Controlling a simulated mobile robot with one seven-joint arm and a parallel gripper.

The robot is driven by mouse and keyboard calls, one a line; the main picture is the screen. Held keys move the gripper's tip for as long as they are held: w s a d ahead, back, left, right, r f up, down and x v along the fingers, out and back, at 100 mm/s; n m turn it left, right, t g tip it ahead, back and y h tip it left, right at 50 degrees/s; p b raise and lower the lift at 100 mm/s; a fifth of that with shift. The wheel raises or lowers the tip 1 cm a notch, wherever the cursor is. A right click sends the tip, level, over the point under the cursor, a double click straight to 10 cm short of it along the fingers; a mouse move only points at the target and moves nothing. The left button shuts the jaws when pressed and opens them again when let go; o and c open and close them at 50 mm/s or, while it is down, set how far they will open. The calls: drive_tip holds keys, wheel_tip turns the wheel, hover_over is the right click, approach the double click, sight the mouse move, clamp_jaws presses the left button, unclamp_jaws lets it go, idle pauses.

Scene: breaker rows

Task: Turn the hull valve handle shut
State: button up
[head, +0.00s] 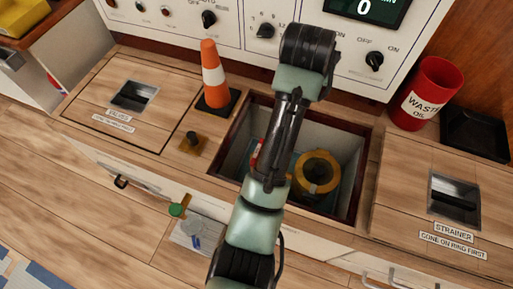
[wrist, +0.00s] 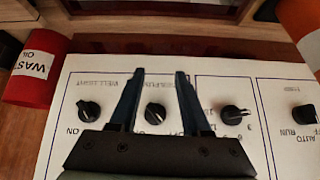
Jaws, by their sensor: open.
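No part is clearly recognisable as the hull valve handle. In the head view, an open square bay (head: 347,143) in the wooden counter holds a yellow round fitting with a dark centre (head: 318,170). A small red and white part (head: 256,156) shows beside my arm, which hides some of the bay. A closed hatch (head: 95,85) at left bears a label that looks like VALVES. My gripper (wrist: 160,74) is open and empty in the wrist view, facing the white switch panel (wrist: 130,72). In the head view its fingers are hidden behind my wrist, beyond the bay.
An orange and white cone (head: 213,76) stands on the counter left of the bay, near a dark knob on a brass plate (head: 193,142). A red waste oil can (head: 427,92) and a black tray (head: 474,135) stand right. The closed STRAINER hatch (head: 410,190) lies right of the bay.

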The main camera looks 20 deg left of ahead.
drive_tip(key=s+a+f+g, duration=0.8)
drive_tip(key=a+f, duration=0.1)
drive_tip(key=f, duration=0.2)
drive_tip(key=shift+n, duration=0.3)
wheel_tip(320, 180, down, 13)
drive_tip(key=b, duration=0.8)
drive_tip(key=shift+a, duration=0.1)
clamp_jaws()
